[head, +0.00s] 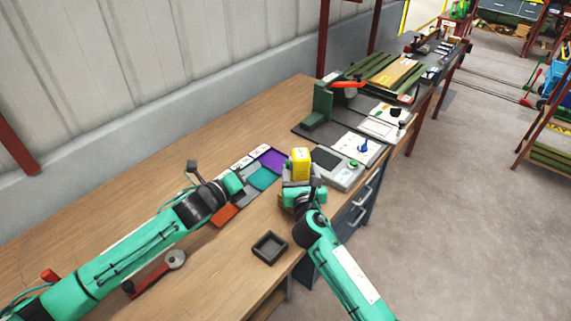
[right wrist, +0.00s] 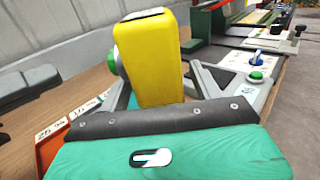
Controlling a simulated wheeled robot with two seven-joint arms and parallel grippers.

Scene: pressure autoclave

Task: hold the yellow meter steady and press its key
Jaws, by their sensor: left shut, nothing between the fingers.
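The yellow meter (head: 301,162) stands upright near the table's front edge; it fills the middle of the right wrist view (right wrist: 160,70). A round green key (right wrist: 114,61) shows on its left side in that view. My right gripper (head: 301,181) has its fingers on either side of the meter and is shut on it. Whether the meter's base touches the table is hidden. My left gripper (head: 247,176) is shut and empty, to the left of the meter and apart from it. A dark part, apparently its fingers, shows at the left of the right wrist view.
Coloured trays (head: 265,177) with labels lie left of the meter. A grey control box (head: 345,178) with a green button stands close on its right. A small dark open tray (head: 269,248) sits at the front edge. A red-handled tool (head: 155,275) lies by my left arm.

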